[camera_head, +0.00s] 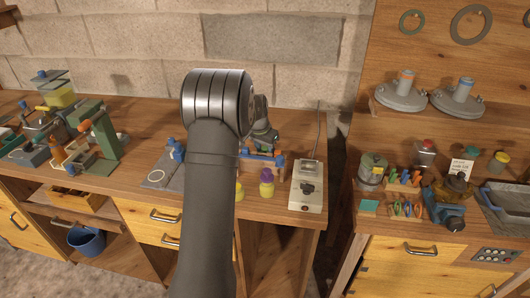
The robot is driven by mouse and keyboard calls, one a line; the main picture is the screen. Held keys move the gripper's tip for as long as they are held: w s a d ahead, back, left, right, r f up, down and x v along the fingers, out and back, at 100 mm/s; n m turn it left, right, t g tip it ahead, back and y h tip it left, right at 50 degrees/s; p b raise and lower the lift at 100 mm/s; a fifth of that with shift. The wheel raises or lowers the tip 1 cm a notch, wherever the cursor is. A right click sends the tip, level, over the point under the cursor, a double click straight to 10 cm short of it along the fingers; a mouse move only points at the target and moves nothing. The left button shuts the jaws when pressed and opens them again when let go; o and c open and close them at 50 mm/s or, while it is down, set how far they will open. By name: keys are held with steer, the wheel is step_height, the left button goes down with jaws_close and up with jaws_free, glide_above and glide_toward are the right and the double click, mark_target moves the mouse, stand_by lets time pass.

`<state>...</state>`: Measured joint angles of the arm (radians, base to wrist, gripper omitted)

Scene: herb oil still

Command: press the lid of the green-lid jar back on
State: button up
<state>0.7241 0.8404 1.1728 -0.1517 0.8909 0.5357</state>
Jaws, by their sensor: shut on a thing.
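My arm rises through the middle of the picture and bends over the workbench. My gripper (262,145) is at its far end, partly hidden behind my wrist, low over the back of the bench. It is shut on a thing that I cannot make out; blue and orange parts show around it. A small jar with a teal-green lid (472,152) stands at the back of the right bench, partly behind a white card (462,167). It is far to the right of my gripper. Whether its lid sits fully on is too small to tell.
A purple-lidded yellow jar (266,184) stands in front of my gripper, beside a pale box device (307,186). A red-lidded jar (425,150), a yellow-lidded jar (499,161) and a grey-topped canister (372,168) stand on the right bench. A gap separates the benches.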

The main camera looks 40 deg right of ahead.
step_height(320, 180, up, 8)
steer(key=shift+r, duration=0.1)
steer(key=s+a+r, duration=0.1)
steer(key=a, duration=0.1)
steer(key=s+a+r, duration=0.1)
steer(key=a, duration=0.2)
steer(key=s+a+r, duration=0.1)
steer(key=a, duration=0.2)
steer(key=shift+s+r, duration=0.1)
steer(key=shift+s, duration=0.1)
steer(key=s+a, duration=0.7)
steer(key=a, duration=0.3)
steer(key=shift+w+f, duration=0.1)
steer(key=shift+f, duration=2.95)
steer(key=shift+f, duration=0.2)
